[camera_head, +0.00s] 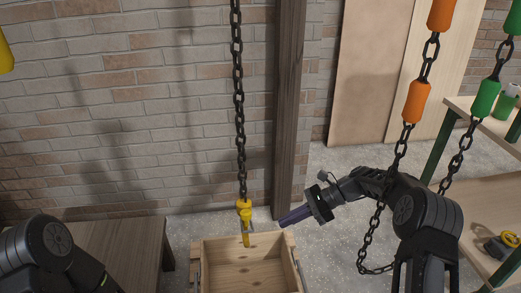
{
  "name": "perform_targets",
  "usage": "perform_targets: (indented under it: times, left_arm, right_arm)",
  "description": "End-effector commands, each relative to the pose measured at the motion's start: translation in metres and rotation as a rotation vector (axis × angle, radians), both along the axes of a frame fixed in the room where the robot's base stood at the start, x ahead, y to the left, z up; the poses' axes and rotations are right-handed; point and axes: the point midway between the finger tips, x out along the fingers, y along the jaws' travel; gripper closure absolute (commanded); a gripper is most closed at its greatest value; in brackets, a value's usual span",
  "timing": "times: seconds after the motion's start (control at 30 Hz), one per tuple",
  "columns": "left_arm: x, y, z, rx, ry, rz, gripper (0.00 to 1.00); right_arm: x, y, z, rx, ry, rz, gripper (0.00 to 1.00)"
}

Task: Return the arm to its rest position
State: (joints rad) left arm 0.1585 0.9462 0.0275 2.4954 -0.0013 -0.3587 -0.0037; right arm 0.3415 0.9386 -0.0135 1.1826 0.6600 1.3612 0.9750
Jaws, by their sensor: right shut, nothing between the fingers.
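My right arm comes in from the right and bends at a dark elbow. My right gripper (284,221) points left and down, beside the upper right corner of the wooden crate (216,243). Its purple-grey fingers are shut and hold nothing. Only dark links of my left arm show at the lower left; the left gripper is out of view.
A dark chain (239,95) with a yellow hook (245,222) hangs at the crate's back edge. Chains with orange (416,102) and green (484,99) sleeves hang near my right arm. A wooden table (110,240) stands left, shelves (490,195) right, a wooden post (289,110) behind.

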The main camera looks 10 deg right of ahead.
Motion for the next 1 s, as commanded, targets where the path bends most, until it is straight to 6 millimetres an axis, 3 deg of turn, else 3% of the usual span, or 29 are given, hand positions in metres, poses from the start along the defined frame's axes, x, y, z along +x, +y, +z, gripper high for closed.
perform_targets:
  times: [0.17,0.27,0.37,0.47,0.6,0.7,0.77,0.9,1.0]
  left_arm:
    - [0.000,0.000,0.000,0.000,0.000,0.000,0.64]
    - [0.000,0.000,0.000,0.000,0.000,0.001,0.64]
    - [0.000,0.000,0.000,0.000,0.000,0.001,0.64]
    - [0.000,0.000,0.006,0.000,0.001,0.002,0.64]
    - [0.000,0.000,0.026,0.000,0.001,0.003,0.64]
    - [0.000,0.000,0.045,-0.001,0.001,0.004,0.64]
    - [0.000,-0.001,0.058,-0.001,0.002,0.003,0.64]
    - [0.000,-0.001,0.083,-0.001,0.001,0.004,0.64]
    - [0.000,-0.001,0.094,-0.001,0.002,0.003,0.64]
  right_arm:
    - [0.008,-0.003,-0.005,-0.024,-0.066,0.003,1.00]
    - [0.021,-0.012,-0.025,-0.106,-0.163,-0.005,1.00]
    - [0.020,-0.019,-0.070,-0.240,-0.265,0.021,1.00]
    - [-0.002,-0.020,-0.123,-0.407,-0.372,0.116,1.00]
    - [-0.066,-0.007,-0.177,-0.629,-0.556,0.379,1.00]
    - [-0.126,0.015,-0.188,-0.722,-0.716,0.620,1.00]
    - [-0.165,0.033,-0.183,-0.742,-0.814,0.759,1.00]
    - [-0.251,0.074,-0.151,-0.695,-0.979,0.980,1.00]
    - [-0.296,0.092,-0.132,-0.628,-0.997,1.044,1.00]
